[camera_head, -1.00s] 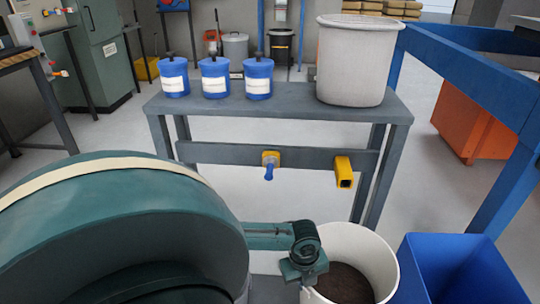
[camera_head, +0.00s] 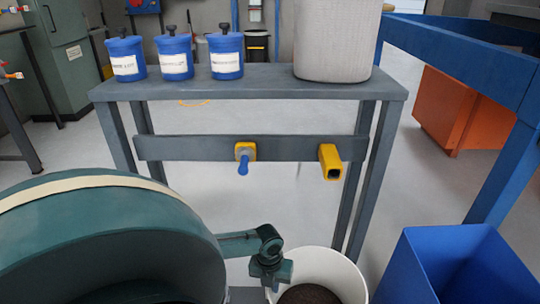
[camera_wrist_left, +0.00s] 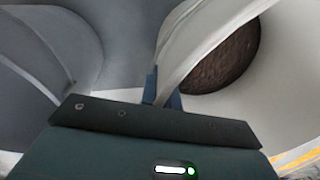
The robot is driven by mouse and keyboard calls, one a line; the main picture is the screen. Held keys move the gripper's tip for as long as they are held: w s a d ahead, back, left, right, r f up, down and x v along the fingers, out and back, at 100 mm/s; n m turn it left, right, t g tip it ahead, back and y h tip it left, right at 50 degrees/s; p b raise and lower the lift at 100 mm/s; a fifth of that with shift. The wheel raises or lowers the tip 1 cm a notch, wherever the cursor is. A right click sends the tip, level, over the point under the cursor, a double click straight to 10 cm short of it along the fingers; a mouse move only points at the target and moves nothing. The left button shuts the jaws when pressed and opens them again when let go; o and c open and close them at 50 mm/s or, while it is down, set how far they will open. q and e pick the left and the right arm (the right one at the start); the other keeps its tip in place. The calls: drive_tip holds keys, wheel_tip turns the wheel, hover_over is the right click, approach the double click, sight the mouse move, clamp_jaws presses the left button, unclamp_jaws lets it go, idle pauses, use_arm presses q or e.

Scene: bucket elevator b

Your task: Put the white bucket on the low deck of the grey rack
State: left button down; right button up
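The white bucket (camera_head: 341,275), open-topped with dark granular material (camera_head: 309,295) inside, is at the bottom middle of the head view, its lower part cut off. My left gripper (camera_head: 272,278) is at its left rim. The left wrist view shows the fingers (camera_wrist_left: 163,88) closed on the bucket's rim, one on each side, with the dark contents (camera_wrist_left: 225,60) to the right. The grey rack (camera_head: 270,80) stands beyond the bucket, with a top board and a crossbar. I cannot make out its low deck clearly. My right gripper is not in view.
Blue lidded jars (camera_head: 175,58) and a large pale grey bin (camera_head: 336,40) stand on the rack's top. The crossbar carries a blue-and-yellow fitting (camera_head: 244,155) and a yellow block (camera_head: 330,162). A blue open bin (camera_head: 405,270) is right of the bucket. A blue frame (camera_head: 460,60) is behind it.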

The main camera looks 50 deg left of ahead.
use_arm(q)
drive_tip(key=shift+w+f+b, duration=0.15)
drive_tip(key=shift+f+b, duration=0.4)
drive_tip(key=shift+f, duration=0.6)
drive_tip(key=shift+w+f+b, duration=0.1)
drive_tip(key=shift+f+b, duration=0.4)
drive_tip(key=shift+f, duration=0.65)
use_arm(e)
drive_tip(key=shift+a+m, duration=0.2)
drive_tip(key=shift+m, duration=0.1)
use_arm(q)
drive_tip(key=shift+f, duration=0.15)
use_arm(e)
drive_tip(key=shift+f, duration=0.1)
use_arm(q)
drive_tip(key=c, duration=2)
unclamp_jaws()
drive_tip(key=shift+s+f, duration=0.1)
drive_tip(key=shift+s, duration=0.1)
drive_tip(key=shift+c, duration=0.2)
drive_tip(key=o, duration=0.4)
drive_tip(key=shift+c, duration=0.2)
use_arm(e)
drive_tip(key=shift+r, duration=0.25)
